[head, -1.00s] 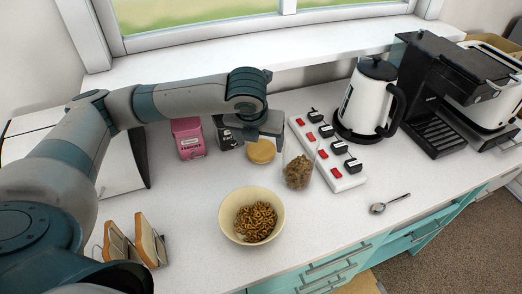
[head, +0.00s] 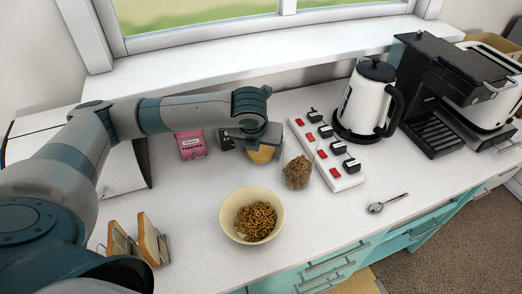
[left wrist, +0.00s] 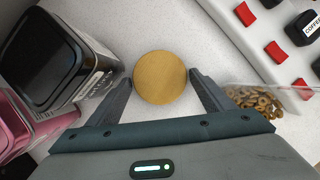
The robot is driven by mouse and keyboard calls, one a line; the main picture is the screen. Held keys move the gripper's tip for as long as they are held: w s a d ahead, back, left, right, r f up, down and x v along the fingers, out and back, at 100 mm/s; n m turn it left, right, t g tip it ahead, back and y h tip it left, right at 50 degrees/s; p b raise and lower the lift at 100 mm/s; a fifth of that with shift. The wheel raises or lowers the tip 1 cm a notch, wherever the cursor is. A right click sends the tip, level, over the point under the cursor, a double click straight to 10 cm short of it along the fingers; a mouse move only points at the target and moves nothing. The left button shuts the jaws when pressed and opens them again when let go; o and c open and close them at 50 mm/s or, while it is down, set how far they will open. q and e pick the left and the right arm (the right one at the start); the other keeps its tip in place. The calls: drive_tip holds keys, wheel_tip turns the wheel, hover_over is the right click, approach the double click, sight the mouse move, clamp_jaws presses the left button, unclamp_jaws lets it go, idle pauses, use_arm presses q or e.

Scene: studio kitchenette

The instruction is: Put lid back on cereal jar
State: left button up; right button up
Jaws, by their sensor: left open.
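The round tan lid (left wrist: 161,78) lies on the counter in the left wrist view, between the two open fingers of my left gripper (left wrist: 161,88). In the head view the lid (head: 262,154) is partly hidden under my left gripper (head: 255,140). I cannot tell whether the fingers touch its rim. The clear cereal jar (head: 297,172) stands just right of the lid, uncovered, with brown cereal rings in it. Part of the jar (left wrist: 262,98) also shows at the right of the left wrist view. My right gripper is not in view.
A pink box (head: 190,145) and a dark canister (head: 225,139) stand left of the lid. A cereal bowl (head: 251,216) is in front. A switch strip (head: 328,155), a kettle (head: 364,100) and a coffee machine (head: 445,95) stand to the right. A spoon (head: 388,203) lies at the front right.

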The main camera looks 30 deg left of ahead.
sight(261, 151)
use_arm(q)
drive_tip(key=c, duration=0.8)
drive_tip(key=shift+r, duration=0.15)
